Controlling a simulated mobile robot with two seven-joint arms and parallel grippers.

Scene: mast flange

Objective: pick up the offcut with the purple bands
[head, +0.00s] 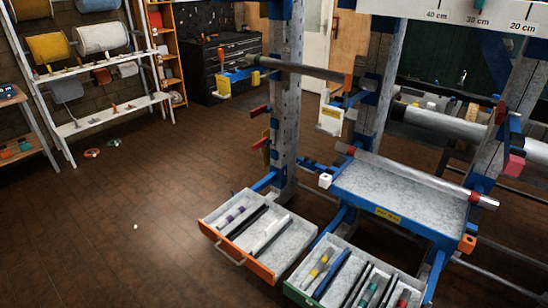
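The offcut with the purple bands (231,217) lies in the left compartment of the open drawer with the orange front (236,255). It is a short tube, pale or grey between the purple bands, lying lengthwise near the drawer's left wall. Its fine detail is too small to tell. A dark strip, perhaps a divider, lies to its right. Neither of my grippers shows in the head view, and nothing is seen touching the offcut.
A second open drawer with a green front (309,299) holds yellow-, green- and red-banded pieces. A grey shelf (400,195) in a blue frame carries a long tube above the drawers. A grey upright (286,100) stands behind. The brown floor (110,225) at left is mostly clear.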

